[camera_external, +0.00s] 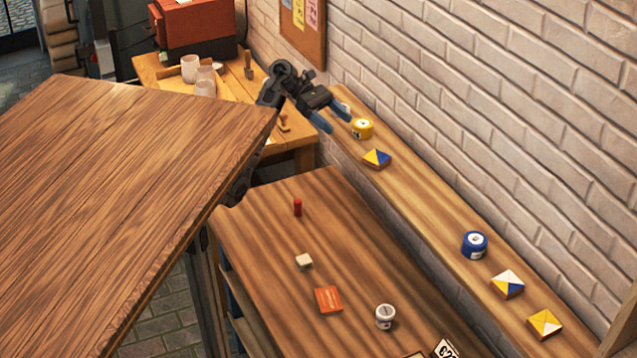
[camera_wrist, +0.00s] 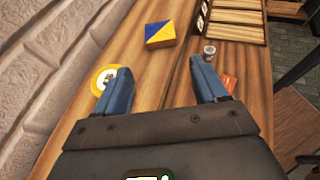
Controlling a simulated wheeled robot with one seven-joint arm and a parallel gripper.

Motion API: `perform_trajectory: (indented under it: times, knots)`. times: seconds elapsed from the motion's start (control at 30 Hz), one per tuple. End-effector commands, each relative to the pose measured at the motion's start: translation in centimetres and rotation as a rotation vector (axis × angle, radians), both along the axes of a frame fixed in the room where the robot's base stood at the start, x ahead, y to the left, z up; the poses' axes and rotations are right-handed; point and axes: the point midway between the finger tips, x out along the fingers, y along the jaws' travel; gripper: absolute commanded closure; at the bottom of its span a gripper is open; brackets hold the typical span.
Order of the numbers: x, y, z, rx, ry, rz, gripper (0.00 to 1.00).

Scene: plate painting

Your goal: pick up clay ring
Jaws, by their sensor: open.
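I cannot make out a clearly recognisable clay ring in either view. My gripper (camera_external: 333,119) is open and empty, above the far end of the narrow wall shelf (camera_external: 425,200). In the wrist view, my gripper (camera_wrist: 160,72) has its two blue fingers spread wide, with bare wood between them. A round yellow pot (camera_external: 362,129) stands on the shelf just right of the fingers. In the wrist view the yellow pot (camera_wrist: 101,82) is beside the left finger, which partly covers it. A pale object (camera_external: 345,107) behind the fingers is mostly hidden.
A blue-and-yellow tile (camera_external: 376,158), a blue pot (camera_external: 474,244) and two patterned tiles lie along the shelf. The lower bench holds a red cylinder (camera_external: 297,207), a pale block (camera_external: 304,260), an orange tile (camera_external: 328,299) and a white jar (camera_external: 385,316). The brick wall (camera_external: 500,100) borders the shelf.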

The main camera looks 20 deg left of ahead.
Motion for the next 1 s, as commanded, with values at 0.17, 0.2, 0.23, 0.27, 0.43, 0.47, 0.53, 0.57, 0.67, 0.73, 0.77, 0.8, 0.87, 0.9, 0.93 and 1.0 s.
perform_trajectory:
  times: [0.17, 0.2, 0.23, 0.27, 0.43, 0.47, 0.53, 0.57, 0.67, 0.73, 0.77, 0.8, 0.87, 0.9, 0.93, 1.0]
  knots:
    - [0.0, 0.0, 0.0, 0.000, 0.000, 0.000, 0.26]
    - [0.0, 0.0, 0.0, 0.000, 0.000, 0.000, 0.23]
    - [0.0, 0.0, 0.0, 0.000, 0.000, 0.000, 0.20]
    - [0.0, 0.0, 0.0, 0.000, 0.000, 0.000, 0.17]
    - [0.0, 0.0, 0.0, 0.000, 0.000, 0.000, 0.08]
    - [0.0, 0.0, 0.0, 0.000, 0.000, 0.000, 0.08]
    - [0.0, 0.0, 0.0, 0.000, 0.000, 0.000, 0.08]
    - [0.0, 0.0, 0.0, 0.000, 0.000, 0.000, 0.08]
    - [0.0, 0.0, 0.5, -0.001, -0.002, -0.001, 0.08]
    - [0.0, 0.0, 1.5, -0.002, -0.004, -0.001, 0.08]
    - [0.0, 0.0, 2.1, -0.001, -0.005, -0.001, 0.08]
    - [0.0, 0.0, 3.0, -0.001, -0.006, -0.001, 0.08]
    - [0.0, -0.1, 4.4, 0.000, -0.005, -0.001, 0.08]
    - [0.0, -0.1, 5.4, 0.000, -0.006, -0.001, 0.08]
    - [0.2, 0.1, 5.2, -0.009, -0.021, -0.007, 0.08]
    - [0.6, 0.3, 5.0, -0.034, -0.077, -0.023, 0.08]
